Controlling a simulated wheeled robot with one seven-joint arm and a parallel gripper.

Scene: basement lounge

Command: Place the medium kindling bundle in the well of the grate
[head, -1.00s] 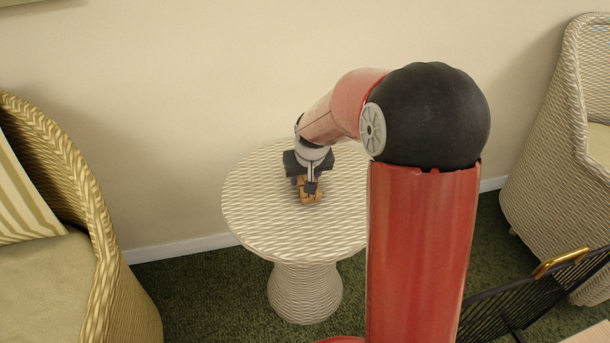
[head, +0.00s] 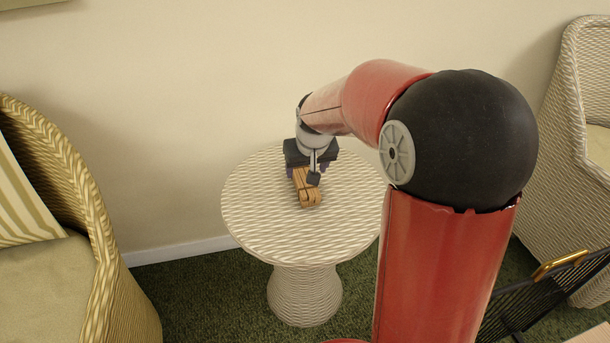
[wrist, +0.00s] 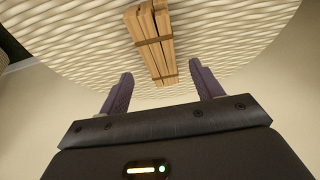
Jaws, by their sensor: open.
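The kindling bundle (head: 307,191), light wooden sticks held by dark bands, lies on the round woven side table (head: 255,218). It also shows in the wrist view (wrist: 150,38), its near end reaching toward the gap between my fingers. My gripper (head: 305,178) is over the table at the bundle's far end, pointing down. In the wrist view my gripper (wrist: 158,88) has its two purple fingers wide apart, one on each side of the bundle's near end, with nothing clamped. Whether the fingers are level with the bundle is hard to tell. No grate can be made out for certain.
A woven armchair (head: 80,200) stands at the left and another (head: 560,150) at the right. A black mesh item with a brass handle (head: 560,264) is at the lower right. The wall is close behind the table. The rest of the tabletop is clear.

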